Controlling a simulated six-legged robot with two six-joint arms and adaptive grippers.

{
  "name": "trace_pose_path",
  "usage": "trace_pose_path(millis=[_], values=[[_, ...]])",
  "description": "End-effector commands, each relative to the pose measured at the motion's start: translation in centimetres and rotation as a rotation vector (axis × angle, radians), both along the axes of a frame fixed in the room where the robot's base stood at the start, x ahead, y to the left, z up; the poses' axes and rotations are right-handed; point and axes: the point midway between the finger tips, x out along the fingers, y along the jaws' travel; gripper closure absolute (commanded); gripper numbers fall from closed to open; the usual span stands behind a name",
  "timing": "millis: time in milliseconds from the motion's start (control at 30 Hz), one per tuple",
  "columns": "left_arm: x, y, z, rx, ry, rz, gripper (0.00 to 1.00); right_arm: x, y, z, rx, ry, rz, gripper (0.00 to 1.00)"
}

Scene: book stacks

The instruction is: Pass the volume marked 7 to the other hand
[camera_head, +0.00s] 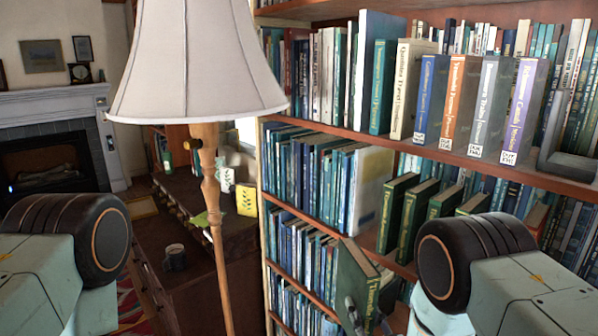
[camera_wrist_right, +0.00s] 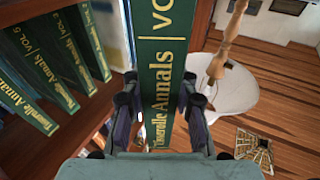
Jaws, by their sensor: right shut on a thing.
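A dark green volume with gold lettering (camera_head: 352,278) stands tilted in front of the lower shelves in the head view. My right gripper (camera_head: 362,318) is shut on it near the bottom edge of that view. In the right wrist view the same green volume (camera_wrist_right: 166,45) rises between the two fingers of my right gripper (camera_wrist_right: 160,108). Its spine reads "Annals" and "VOL"; its number is cut off at the top edge. My left arm shows at the left of the head view, but its gripper is out of the picture.
Several matching green volumes (camera_head: 396,212) stand on the middle shelf, close to my right arm; they also show in the right wrist view (camera_wrist_right: 52,62). A floor lamp (camera_head: 200,62) stands left of the bookcase. A dark mug (camera_head: 175,257) sits on a low cabinet.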

Motion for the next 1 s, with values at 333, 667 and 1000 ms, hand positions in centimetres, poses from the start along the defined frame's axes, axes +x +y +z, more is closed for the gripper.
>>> trace_pose_path(millis=[333, 667, 1000], values=[[0.0, 0.0, -4.3, 0.0, 0.0, 0.0, 0.57, -3.5, 1.7, -4.2, 0.001, -0.004, 0.312, 1.0], [0.0, 0.0, -8.9, 0.0, 0.0, 0.0, 0.57, -8.8, 1.9, -7.5, 0.001, -0.004, 0.589, 1.0], [0.0, 0.0, -14.3, 0.0, 0.0, 0.0, 0.57, -14.5, 0.3, -10.3, 0.003, -0.006, 0.781, 1.0]])
